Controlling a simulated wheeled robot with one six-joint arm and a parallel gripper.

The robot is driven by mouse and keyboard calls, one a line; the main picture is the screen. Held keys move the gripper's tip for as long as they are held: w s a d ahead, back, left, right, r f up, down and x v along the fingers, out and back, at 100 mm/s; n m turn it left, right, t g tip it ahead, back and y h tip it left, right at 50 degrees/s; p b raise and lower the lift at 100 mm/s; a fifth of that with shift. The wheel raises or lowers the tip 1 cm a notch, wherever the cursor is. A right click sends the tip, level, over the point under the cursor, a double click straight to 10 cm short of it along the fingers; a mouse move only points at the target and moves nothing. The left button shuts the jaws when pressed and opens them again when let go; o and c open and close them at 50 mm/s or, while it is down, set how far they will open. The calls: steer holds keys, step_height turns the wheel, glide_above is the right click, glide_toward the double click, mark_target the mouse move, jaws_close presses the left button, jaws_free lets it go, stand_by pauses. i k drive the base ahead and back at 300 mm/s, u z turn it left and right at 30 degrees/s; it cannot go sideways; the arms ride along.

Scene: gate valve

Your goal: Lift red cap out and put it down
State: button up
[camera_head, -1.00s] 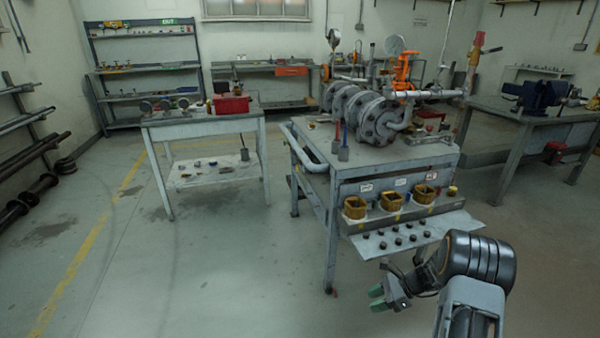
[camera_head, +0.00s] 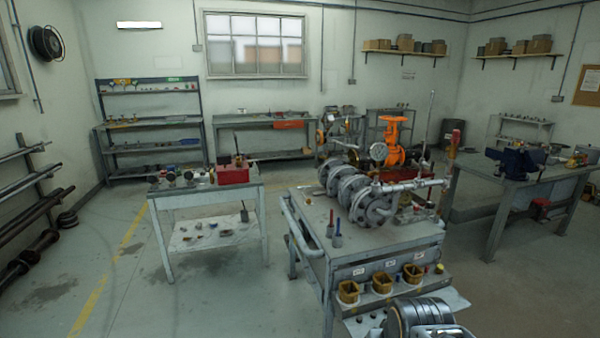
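No piece shows clearly as the red cap; at this size I cannot tell it among the small parts. The workcart (camera_head: 305,265) carries a grey flanged pipe and valve assembly (camera_head: 360,195). A red-handled tool (camera_head: 331,222) stands upright on the cart top, near its left side. My arm shows at the bottom edge, in front of the cart's lower shelf. My gripper is out of view.
A left table (camera_head: 200,194) holds a red box (camera_head: 232,173) and small parts. A right workbench (camera_head: 530,182) carries a blue vise (camera_head: 515,160). An orange valve (camera_head: 393,140) stands behind the cart. Open floor (camera_head: 130,300) lies to the left.

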mark_target(455, 138)
steer(key=z, duration=0.55)
steer(key=k, duration=1.25)
steer(key=z, duration=1.15)
steer(key=i, duration=3.2)
steer(key=u, duration=1.1)
steer(key=i, duration=0.95)
steer(key=u, duration=1)
